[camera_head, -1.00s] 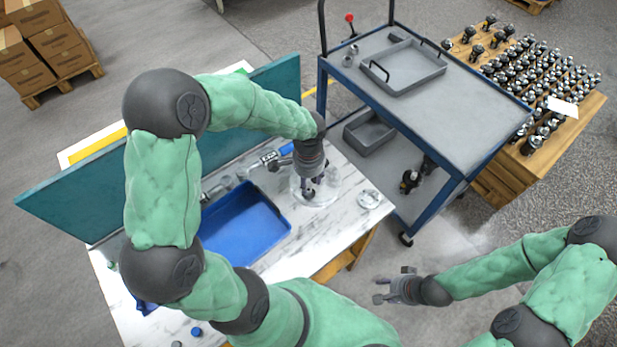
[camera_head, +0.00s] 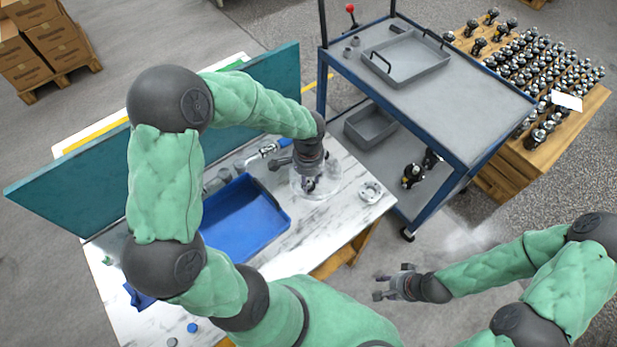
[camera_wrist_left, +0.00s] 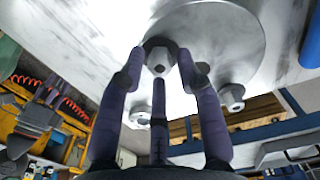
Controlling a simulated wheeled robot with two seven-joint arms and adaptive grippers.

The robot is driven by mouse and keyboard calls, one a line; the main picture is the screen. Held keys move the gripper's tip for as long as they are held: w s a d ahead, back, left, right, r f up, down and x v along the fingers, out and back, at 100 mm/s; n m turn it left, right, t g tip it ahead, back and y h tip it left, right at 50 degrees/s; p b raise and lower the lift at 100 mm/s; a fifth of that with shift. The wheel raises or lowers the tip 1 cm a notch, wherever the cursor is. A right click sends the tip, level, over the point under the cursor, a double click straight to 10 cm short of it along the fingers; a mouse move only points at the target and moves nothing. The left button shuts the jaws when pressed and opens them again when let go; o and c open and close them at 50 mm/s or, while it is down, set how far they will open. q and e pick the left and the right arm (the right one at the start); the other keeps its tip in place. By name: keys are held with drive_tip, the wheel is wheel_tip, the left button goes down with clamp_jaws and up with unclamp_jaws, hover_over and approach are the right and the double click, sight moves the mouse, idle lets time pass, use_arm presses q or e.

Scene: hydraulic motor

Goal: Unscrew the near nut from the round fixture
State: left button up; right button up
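The round fixture (camera_head: 332,172) is a pale, see-through-looking disc on the marble-topped table. My left gripper (camera_head: 310,186) points down over it from above. In the left wrist view, the fixture's large grey disc (camera_wrist_left: 225,35) fills the upper middle. A grey hex nut (camera_wrist_left: 158,58) on a dark round base sits between the three spread fingers of my left gripper (camera_wrist_left: 159,68). The fingertips are around the nut with small gaps showing at its sides; contact is not visible. My right gripper (camera_head: 384,284) is open and empty, away from the table.
A blue tray (camera_head: 262,235) lies left of the fixture. A small metal flanged part (camera_head: 371,191) sits to its right near the table edge. A teal panel (camera_head: 80,180) stands along the table's back. A blue-framed cart (camera_head: 450,110) stands beyond the right edge.

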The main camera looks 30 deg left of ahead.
use_arm(q)
clamp_jaws()
drive_tip(key=shift+f+n+b, duration=0.15)
drive_tip(key=shift+n+b, duration=0.3)
drive_tip(key=shift+n, duration=0.05)
drive_tip(key=n+b, duration=0.1)
drive_tip(key=n, duration=0.1)
drive_tip(key=shift+n+b, duration=0.3)
drive_tip(key=shift+n, duration=1)
drive_tip(key=shift+n+b, duration=0.9)
drive_tip(key=shift+n, duration=0.2)
drive_tip(key=n+b, duration=0.1)
drive_tip(key=n, duration=0.2)
drive_tip(key=shift+r, duration=0.2)
